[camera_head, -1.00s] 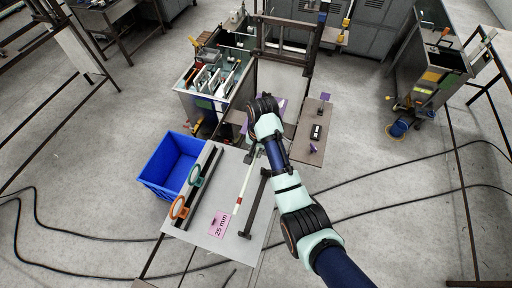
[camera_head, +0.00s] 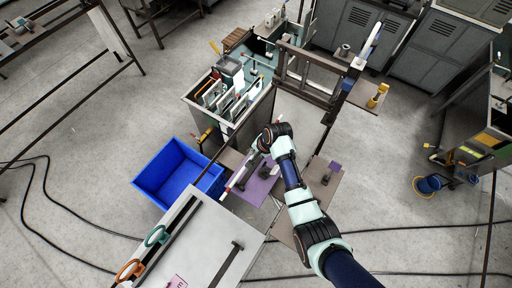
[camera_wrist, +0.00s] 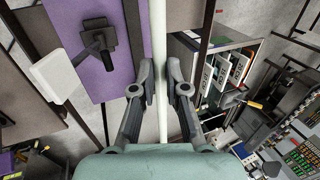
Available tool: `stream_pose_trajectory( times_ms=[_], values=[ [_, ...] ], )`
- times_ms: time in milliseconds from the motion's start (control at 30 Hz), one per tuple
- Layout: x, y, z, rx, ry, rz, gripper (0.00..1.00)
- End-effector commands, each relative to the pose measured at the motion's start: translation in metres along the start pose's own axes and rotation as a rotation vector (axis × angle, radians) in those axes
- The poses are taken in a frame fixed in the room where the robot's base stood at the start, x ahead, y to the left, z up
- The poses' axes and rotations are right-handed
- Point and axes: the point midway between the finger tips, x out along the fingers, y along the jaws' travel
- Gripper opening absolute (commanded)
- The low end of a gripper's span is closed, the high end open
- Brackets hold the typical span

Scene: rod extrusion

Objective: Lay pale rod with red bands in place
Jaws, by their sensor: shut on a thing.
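My gripper is shut on the pale rod. In the wrist view the fingers (camera_wrist: 160,92) press it from both sides, and the rod (camera_wrist: 159,35) runs upright through the middle of the picture. In the head view the rod (camera_head: 239,174) slants down and left from my wrist, with a red band near its lower end. It passes in front of or over a purple plate (camera_head: 257,190) bearing a dark fixture (camera_head: 267,171). The purple plate also shows in the wrist view (camera_wrist: 115,75), left of the rod. I cannot tell whether the rod touches anything there. The rod's other end is hidden.
A pale table (camera_head: 208,235) with a dark bar, two ring-handled pieces and a pink label lies at the front. A blue bin (camera_head: 178,178) stands left. A workstation with upright plates (camera_head: 228,98) is behind. A brown board (camera_head: 318,190) lies right of the purple plate.

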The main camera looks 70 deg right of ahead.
Motion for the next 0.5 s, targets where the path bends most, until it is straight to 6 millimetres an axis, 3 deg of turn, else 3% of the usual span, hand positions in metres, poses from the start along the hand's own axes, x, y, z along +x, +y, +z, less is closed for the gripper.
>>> stream_pose_trajectory(
  times_ms=[400,500],
  values=[
    [-0.003,-0.001,0.000,0.001,0.000,0.000,0.00],
    [0.012,0.004,0.000,0.000,0.000,-0.001,0.00]
  ],
)
